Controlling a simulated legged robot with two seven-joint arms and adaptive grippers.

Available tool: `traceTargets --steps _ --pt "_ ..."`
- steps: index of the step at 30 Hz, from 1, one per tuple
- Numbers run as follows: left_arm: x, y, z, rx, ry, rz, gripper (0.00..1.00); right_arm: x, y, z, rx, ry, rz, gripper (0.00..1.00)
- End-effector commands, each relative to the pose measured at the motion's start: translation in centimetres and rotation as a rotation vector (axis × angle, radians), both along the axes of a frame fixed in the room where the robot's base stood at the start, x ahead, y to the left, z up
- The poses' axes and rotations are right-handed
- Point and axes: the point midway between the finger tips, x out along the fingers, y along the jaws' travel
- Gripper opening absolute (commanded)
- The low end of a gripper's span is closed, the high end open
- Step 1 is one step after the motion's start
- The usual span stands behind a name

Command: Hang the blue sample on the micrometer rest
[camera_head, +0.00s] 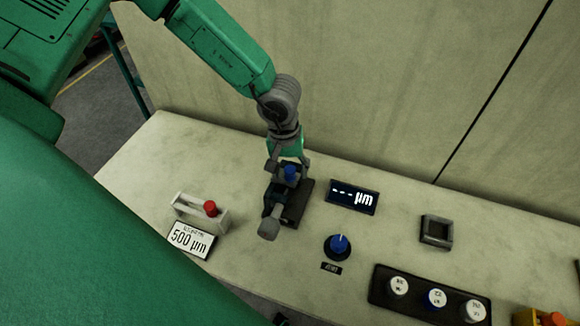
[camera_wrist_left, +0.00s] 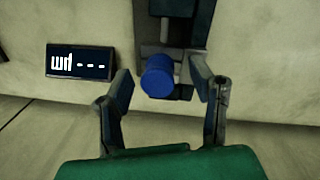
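The blue sample (camera_head: 291,173) shows as a blue round end at the micrometer (camera_head: 297,204), a dark device with a grey thimble toward the front of the bench. It also shows in the left wrist view (camera_wrist_left: 157,76), against the dark micrometer body (camera_wrist_left: 187,30). My left gripper (camera_head: 287,164) is just above it, pointing down. In the wrist view its two fingers (camera_wrist_left: 163,88) are spread on either side of the blue sample, with clear gaps to both. How the sample bears on the rest is hidden. My right gripper is not in view.
A lit display (camera_head: 353,197) reads dashes and µm. A pale stand (camera_head: 187,209) with a red piece and a 500 µm card (camera_head: 191,240) are left. A blue knob (camera_head: 338,246), a square frame (camera_head: 436,232) and a dark button panel (camera_head: 420,305) are right. A wall stands behind.

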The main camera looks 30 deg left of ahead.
Motion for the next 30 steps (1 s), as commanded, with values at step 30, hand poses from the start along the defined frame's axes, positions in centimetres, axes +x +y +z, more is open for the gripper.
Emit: traceTargets --steps 30 --pt "-0.2 1.1 11.8 -0.001 0.002 0.000 0.49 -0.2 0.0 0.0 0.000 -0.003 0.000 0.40"
